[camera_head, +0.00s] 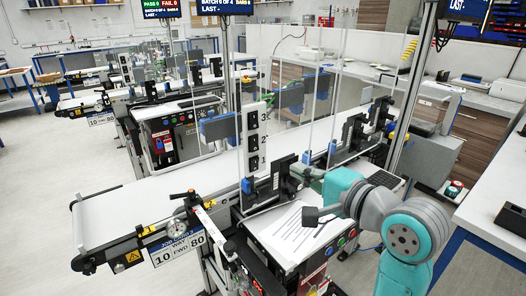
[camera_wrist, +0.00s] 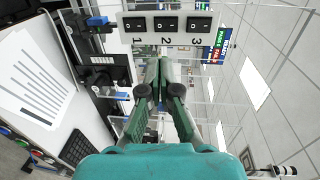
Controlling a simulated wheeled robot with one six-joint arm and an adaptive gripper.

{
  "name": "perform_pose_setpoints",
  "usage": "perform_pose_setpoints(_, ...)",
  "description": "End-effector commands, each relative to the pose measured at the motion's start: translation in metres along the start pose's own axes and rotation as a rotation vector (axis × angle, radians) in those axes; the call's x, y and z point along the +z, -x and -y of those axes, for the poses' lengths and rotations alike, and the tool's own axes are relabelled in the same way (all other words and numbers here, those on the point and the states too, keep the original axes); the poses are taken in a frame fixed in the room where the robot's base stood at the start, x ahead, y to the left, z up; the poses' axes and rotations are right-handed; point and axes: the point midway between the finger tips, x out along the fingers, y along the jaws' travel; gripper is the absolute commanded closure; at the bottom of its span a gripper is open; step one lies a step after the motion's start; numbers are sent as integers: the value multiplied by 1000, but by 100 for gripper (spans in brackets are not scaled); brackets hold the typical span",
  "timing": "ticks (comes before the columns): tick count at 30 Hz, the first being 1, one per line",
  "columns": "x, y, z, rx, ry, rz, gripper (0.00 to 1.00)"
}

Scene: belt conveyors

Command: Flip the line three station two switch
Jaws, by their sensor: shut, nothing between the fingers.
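A white upright panel (camera_head: 264,112) carries three black switches, numbered 3, 2 and 1 from top to bottom. The switch by the 2 (camera_head: 253,141) is the middle one. In the wrist view the panel lies sideways across the top, with switch 2 (camera_wrist: 167,24) between switches 1 (camera_wrist: 134,24) and 3 (camera_wrist: 200,23). My gripper (camera_wrist: 160,64) is shut and empty, its green fingers pointing toward the panel near the 2. The fingertips look apart from the switch, though the exact gap is unclear. In the head view my gripper (camera_head: 308,172) is right of the panel, partly hidden by fixtures.
A white conveyor belt (camera_head: 145,202) runs behind the panel. Clear upright guards and black fixtures (camera_head: 283,178) stand close to my gripper. A paper sheet (camera_head: 298,228) lies on the control box below my arm. A pressure gauge (camera_head: 178,222) sits at the belt's front edge.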

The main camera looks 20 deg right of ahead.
Motion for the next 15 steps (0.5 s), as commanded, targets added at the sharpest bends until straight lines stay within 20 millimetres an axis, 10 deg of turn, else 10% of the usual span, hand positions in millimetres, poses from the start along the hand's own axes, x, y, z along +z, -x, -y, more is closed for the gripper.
perform_pose_setpoints(15,1,-38,0,1,0,2,100)
